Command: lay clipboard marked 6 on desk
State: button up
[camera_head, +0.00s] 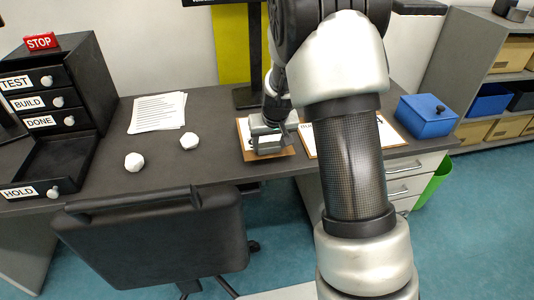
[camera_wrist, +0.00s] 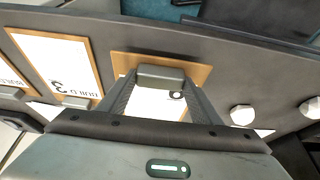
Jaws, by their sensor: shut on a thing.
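My gripper (camera_head: 266,138) is shut on the grey clip of a brown clipboard (camera_head: 287,151) with white paper. In the wrist view, the fingers of my gripper (camera_wrist: 161,82) stand on both sides of the clip block of this clipboard (camera_wrist: 120,62). One dark character shows on its paper, partly covered, so I cannot read it surely. The clipboard is flat, on or just above the dark desk (camera_head: 215,160) near its front edge. I cannot tell whether it touches.
A second clipboard (camera_wrist: 62,65), with BUILD and a 3-like mark, lies beside it; another is at the wrist view's left edge. Two white knobs (camera_head: 134,161), papers (camera_head: 158,113), labelled black drawers (camera_head: 50,100) and a blue box (camera_head: 426,116) are on the desk. A chair (camera_head: 155,240) stands in front.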

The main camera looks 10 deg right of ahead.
aim_at(270, 150)
jog(key=shift+f+b, duration=0.45)
jog(key=shift+f, duration=1.35)
jog(key=shift+f, duration=0.1)
jog(key=o, duration=1.1)
jog(key=shift+c, duration=0.2)
